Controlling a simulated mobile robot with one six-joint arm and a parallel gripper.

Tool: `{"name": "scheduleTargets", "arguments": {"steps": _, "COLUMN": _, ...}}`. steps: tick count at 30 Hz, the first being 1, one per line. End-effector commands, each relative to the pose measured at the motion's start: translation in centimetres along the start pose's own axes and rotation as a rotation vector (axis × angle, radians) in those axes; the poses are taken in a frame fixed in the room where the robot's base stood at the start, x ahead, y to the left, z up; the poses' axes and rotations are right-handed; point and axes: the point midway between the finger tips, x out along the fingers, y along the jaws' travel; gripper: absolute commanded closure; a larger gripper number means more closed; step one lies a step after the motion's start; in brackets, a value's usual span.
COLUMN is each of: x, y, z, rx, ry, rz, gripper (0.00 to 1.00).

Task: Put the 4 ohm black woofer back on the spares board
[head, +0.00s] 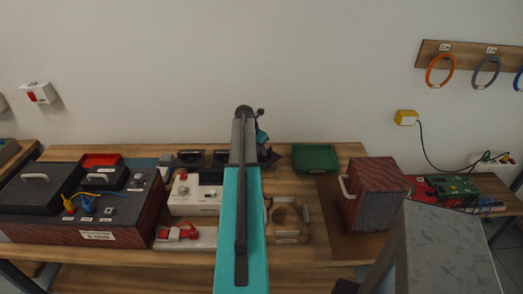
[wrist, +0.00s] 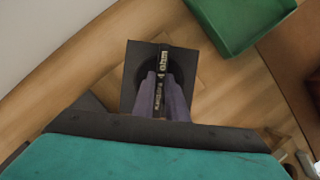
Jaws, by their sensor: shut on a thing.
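The black woofer (wrist: 134,72) is a dark square plate with a round middle and a raised bar lettered "4 ohm". My gripper (wrist: 164,82) is shut on that bar in the wrist view, with one finger on each side. The woofer is over the wooden bench top; whether it touches the wood I cannot tell. In the head view my arm hides most of the gripper (head: 264,142), and a dark edge shows to its right. I cannot clearly pick out the spares board; a thin square outline on the wood shows beside the woofer in the wrist view.
A green tray (head: 315,158) stands right of the gripper. A wooden cradle (head: 287,222) and a white box (head: 194,195) are nearer. A dark red speaker box (head: 374,193) is at right, a large labelled case (head: 96,235) at left. The wall is close behind the bench.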

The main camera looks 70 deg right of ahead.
Motion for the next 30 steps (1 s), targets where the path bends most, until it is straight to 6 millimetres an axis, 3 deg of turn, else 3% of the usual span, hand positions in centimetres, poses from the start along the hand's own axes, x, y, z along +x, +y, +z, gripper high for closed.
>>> {"name": "scheduleTargets", "arguments": {"steps": 14, "x": 0.31, "y": -0.01, "z": 0.10, "rx": 0.002, "ry": -0.004, "rz": 0.001, "gripper": 1.00}}
{"name": "scheduleTargets", "arguments": {"steps": 15, "x": 0.48, "y": -0.04, "z": -0.04, "rx": 0.002, "ry": -0.001, "rz": 0.000, "gripper": 0.86}}
{"name": "scheduleTargets", "arguments": {"steps": 18, "x": 0.45, "y": -0.04, "z": -0.03, "rx": 0.002, "ry": -0.001, "rz": 0.000, "gripper": 0.69}}
{"name": "scheduleTargets", "arguments": {"steps": 30, "x": 0.21, "y": -0.04, "z": 0.06, "rx": 0.002, "ry": -0.001, "rz": 0.000, "gripper": 0.69}}
